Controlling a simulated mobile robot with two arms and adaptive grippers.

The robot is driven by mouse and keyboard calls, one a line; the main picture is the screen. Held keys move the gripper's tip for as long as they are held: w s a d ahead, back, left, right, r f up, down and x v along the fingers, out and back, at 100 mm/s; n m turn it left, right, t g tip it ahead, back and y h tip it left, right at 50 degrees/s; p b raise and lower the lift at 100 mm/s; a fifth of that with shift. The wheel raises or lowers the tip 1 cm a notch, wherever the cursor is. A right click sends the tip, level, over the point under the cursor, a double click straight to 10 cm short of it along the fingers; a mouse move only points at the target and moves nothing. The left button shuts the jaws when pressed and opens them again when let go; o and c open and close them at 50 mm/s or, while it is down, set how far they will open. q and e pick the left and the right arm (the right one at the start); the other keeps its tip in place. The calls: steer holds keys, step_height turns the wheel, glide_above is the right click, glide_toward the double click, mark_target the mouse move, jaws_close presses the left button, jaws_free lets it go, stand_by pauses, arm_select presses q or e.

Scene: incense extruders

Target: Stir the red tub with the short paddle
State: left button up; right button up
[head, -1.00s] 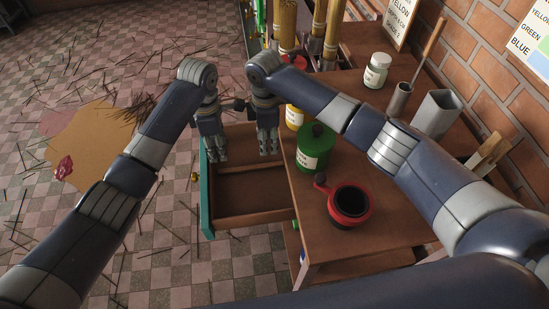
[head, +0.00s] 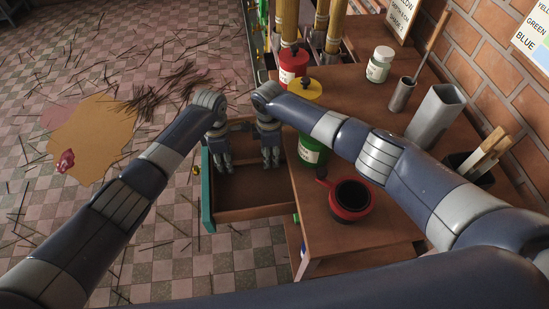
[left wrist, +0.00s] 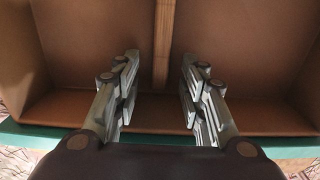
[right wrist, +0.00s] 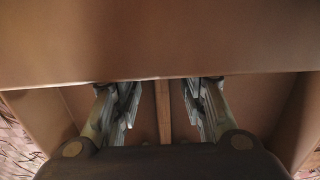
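The red tub (head: 351,197), round with a dark inside and a small side handle, stands on the wooden table's near part. Flat wooden paddles (head: 485,152) stand in a dark holder at the right; I cannot tell which is the short one. My left gripper (head: 224,170) and right gripper (head: 271,163) point down into an open drawer, left of the tub. In the left wrist view my left gripper (left wrist: 160,105) is open with nothing between its fingers. In the right wrist view my right gripper (right wrist: 163,105) is also open and empty.
The drawer (head: 207,192) has a teal front and looks empty where visible. Red (head: 292,66), yellow (head: 304,90) and green (head: 311,152) containers stand along the table's left side. A grey square holder (head: 435,117), a metal cup (head: 402,95) with a stick and a white jar (head: 379,64) stand behind.

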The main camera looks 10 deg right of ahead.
arm_select(q)
steer(key=shift+f, duration=0.3)
arm_select(e)
steer(key=shift+f, duration=0.3)
arm_select(q)
steer(key=shift+c, duration=0.5)
arm_select(e)
steer(key=shift+c, duration=0.5)
arm_select(q)
jaws_close()
arm_select(e)
jaws_close()
arm_select(q)
steer(key=shift+r, duration=0.1)
arm_select(e)
steer(key=shift+r, duration=0.1)
